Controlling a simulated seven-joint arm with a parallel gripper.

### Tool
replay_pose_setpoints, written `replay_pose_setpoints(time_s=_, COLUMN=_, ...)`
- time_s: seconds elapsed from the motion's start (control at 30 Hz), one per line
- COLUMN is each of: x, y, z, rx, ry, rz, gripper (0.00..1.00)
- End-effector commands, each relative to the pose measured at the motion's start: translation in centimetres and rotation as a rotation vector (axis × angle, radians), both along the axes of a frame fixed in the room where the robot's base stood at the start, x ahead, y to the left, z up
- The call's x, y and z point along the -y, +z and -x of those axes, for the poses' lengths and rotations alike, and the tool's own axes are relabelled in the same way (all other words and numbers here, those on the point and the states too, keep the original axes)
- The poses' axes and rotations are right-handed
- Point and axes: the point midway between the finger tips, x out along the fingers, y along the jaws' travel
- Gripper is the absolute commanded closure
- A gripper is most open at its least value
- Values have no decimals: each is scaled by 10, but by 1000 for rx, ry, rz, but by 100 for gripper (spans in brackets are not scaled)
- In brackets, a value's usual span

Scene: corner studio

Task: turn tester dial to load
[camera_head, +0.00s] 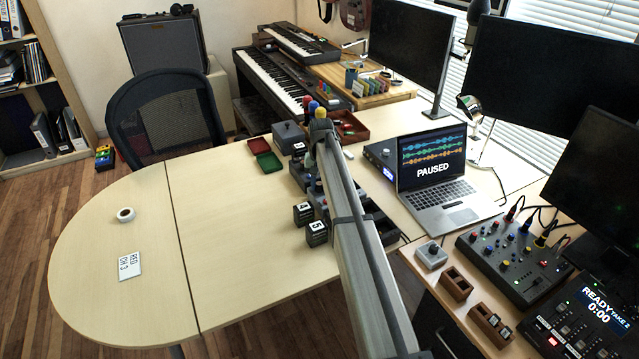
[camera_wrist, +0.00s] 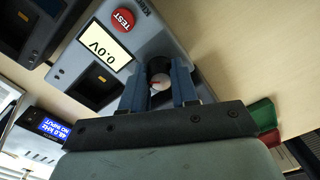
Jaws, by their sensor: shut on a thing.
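The tester (camera_wrist: 137,43) fills the upper middle of the wrist view. The gripper is shut on the dial. The dial's position labels are hidden or too small to read. In the head view my arm covers most of the tester and the gripper.
An audio interface (camera_head: 379,154) and a laptop (camera_head: 436,180) stand right of my arm. Two dark numbered blocks (camera_head: 303,213) (camera_head: 317,233) stand left of it. A green tray (camera_head: 269,162) lies farther back.

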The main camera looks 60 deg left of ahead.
Motion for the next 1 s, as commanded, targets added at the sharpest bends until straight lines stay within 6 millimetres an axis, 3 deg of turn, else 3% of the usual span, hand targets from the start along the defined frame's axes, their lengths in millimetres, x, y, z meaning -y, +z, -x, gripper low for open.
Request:
replay_pose_setpoints(time_s=0.3, x=0, y=0, z=0, rx=0, ry=-130, rz=-1, gripper=100)
replay_pose_setpoints(time_s=0.87, x=0, y=0, z=0, rx=-1, ry=-160, rz=-1, gripper=100)
replay_pose_setpoints(time_s=0.9, x=0, y=0, z=0, rx=-1, ry=-160, rz=-1, gripper=70)
replay_pose_setpoints(time_s=1.0, x=0, y=0, z=0, rx=-1, ry=-160, rz=-1, gripper=61)
